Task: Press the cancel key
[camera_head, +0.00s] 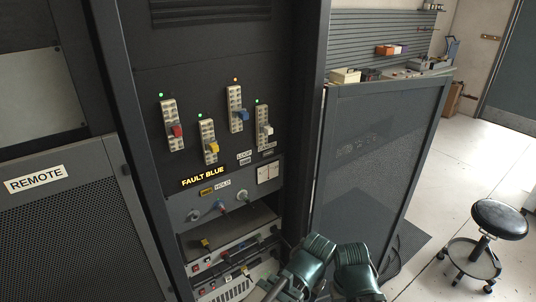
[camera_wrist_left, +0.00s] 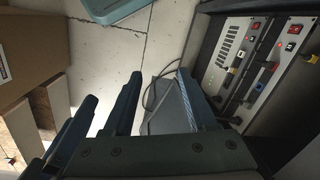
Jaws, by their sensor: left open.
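Two small white rocker-like keys sit side by side on a white plate (camera_head: 267,172) at the right of the rack panel in the head view. Small white labels (camera_head: 245,156) are above it; their print is too small to read surely, so I cannot tell which key is the cancel key. My left gripper (camera_wrist_left: 160,75) is open and empty in the left wrist view, with its two dark fingers apart over the floor beside the rack. It touches no key. Dark green parts of my arms show at the bottom of the head view.
Cabled rack units (camera_head: 235,250) sit below, also at right in the wrist view. A black stool (camera_head: 499,219) stands on open floor.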

